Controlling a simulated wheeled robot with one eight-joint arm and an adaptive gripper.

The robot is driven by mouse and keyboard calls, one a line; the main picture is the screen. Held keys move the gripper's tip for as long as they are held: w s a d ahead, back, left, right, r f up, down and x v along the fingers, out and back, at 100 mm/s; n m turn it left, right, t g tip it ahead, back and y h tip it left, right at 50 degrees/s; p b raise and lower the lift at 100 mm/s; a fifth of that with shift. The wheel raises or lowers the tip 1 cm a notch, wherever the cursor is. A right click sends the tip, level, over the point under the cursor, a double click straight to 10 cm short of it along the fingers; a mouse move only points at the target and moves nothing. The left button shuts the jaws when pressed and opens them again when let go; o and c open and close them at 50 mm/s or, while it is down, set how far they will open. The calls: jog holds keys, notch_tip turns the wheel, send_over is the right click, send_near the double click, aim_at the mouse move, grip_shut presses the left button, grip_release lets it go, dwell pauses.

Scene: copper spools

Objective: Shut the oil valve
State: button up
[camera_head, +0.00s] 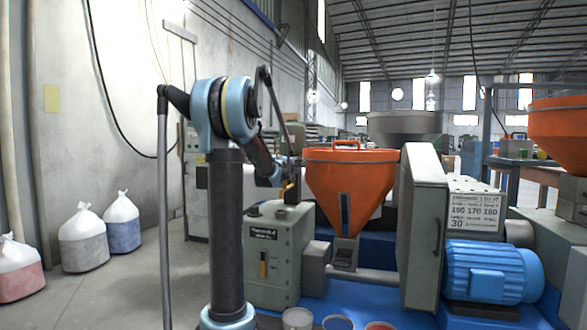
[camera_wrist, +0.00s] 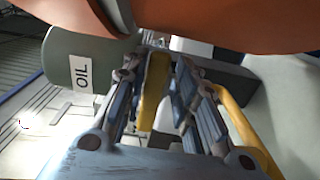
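The oil valve's yellow handle (camera_wrist: 154,82) stands between the two fingers of my gripper (camera_wrist: 156,88) in the wrist view. The fingers are apart, with a gap on the handle's right side; contact on the left side is hard to judge. A grey-green body with a white "OIL" label (camera_wrist: 82,75) is left of the handle. In the head view my gripper (camera_head: 286,180) is above the grey-green box (camera_head: 285,255), beside the orange hopper. The yellow handle (camera_head: 287,189) is small there and partly hidden by the gripper.
The orange hopper (camera_head: 350,190) is close on the right of my gripper and spans the top of the wrist view (camera_wrist: 230,22). A grey machine cover (camera_head: 424,225) and blue motor (camera_head: 492,270) are farther right. Several bags (camera_head: 83,240) stand on the left floor, which is otherwise clear.

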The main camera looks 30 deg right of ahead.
jog(key=v, duration=1.2)
dwell(0.7)
jog(key=s+a+f+m+g+y, duration=0.2)
jog(key=s+a+f+g+y, duration=0.1)
jog(key=s+a+f, duration=0.8)
jog(key=s+a+f+m+g+y, duration=0.3)
jog(key=s+a+f+y, duration=0.3)
jog(key=s+a+f, duration=0.5)
jog(key=s+a+f+m+g+y, duration=0.2)
jog(key=s+a+f, duration=0.9)
jog(key=a, duration=1)
notch_tip(320, 180, down, 4)
jog(key=g+y, duration=0.1)
jog(key=y, duration=0.1)
jog(key=shift+m+y, duration=0.4)
jog(key=shift+a+r, duration=0.1)
